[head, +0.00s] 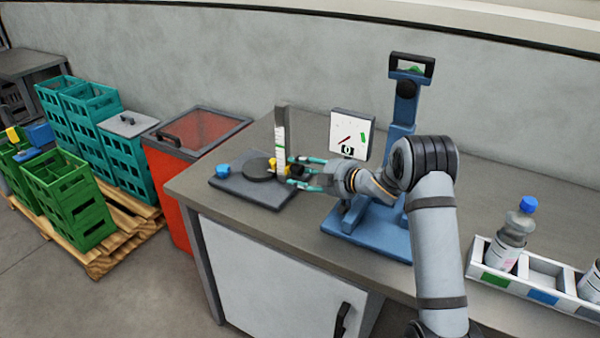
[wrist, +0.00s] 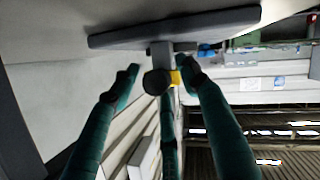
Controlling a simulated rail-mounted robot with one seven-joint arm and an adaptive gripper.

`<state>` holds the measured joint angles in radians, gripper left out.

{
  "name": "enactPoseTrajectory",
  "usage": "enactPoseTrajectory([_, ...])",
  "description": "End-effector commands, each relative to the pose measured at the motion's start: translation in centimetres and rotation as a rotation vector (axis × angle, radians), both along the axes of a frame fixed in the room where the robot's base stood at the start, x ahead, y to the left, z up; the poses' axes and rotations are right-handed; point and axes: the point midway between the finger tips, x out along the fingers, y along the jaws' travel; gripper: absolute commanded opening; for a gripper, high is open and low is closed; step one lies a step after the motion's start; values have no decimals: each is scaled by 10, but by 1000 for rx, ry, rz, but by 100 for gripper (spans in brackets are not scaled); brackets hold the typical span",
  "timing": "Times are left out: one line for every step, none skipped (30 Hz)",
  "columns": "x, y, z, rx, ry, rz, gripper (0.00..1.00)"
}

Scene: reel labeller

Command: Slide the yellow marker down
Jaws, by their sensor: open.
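The yellow marker (head: 274,165) sits low beside the upright white scale (head: 280,137) of a small grey device on the bench. A dark round knob (head: 297,171) is just right of it. In the wrist view, the yellow marker (wrist: 176,78) shows partly behind the dark knob (wrist: 157,82). My gripper (head: 292,172) is open, with its teal fingers around or beside the knob. In the wrist view, my gripper (wrist: 159,70) has fingertips on both sides of the knob, with gaps visible. I cannot tell if any finger touches it.
The device's grey base (head: 230,178) carries a blue knob (head: 222,170) and a dark disc (head: 259,168). A blue stand (head: 400,112) and a white dial (head: 350,134) are close to my arm. A bottle tray (head: 545,270) is at the right. A red bin (head: 172,190) stands left of the bench.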

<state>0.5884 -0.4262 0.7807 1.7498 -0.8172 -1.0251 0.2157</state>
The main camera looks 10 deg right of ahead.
Motion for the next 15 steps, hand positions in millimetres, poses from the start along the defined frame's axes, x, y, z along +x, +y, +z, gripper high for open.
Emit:
enactPoseTrajectory([0, -1, 1, 0, -1, -2, 45])
enactPoseTrajectory([0, -1, 3, 0, -1, -2, 45])
enactPoseTrajectory([1, -1, 6, 0, -3, -1, 45])
enactPoseTrajectory([1, -1, 10, 0, -5, -1, 45])
enactPoseTrajectory([1, -1, 14, 0, -6, -1, 45])
enactPoseTrajectory([1, -1, 19, -1, -6, 0, 45])
enactPoseTrajectory([1, -1, 25, 0, -8, -2, 45])
enactPoseTrajectory([1, -1, 31, -2, -8, -2, 45])
enactPoseTrajectory([1, 0, 39, -1, -9, 0, 45])
enactPoseTrajectory([1, 0, 45, -1, -9, 0, 45])
enactPoseTrajectory([1, -1, 51, -1, -8, -1, 45])
enactPoseTrajectory([1, 0, 59, -1, -8, -1, 45])
enactPoseTrajectory([0, 0, 65, -2, -8, 1, 45])
enactPoseTrajectory([1, 0, 70, -1, -6, 0, 45])
enactPoseTrajectory([1, 0, 76, 0, -5, -1, 45])
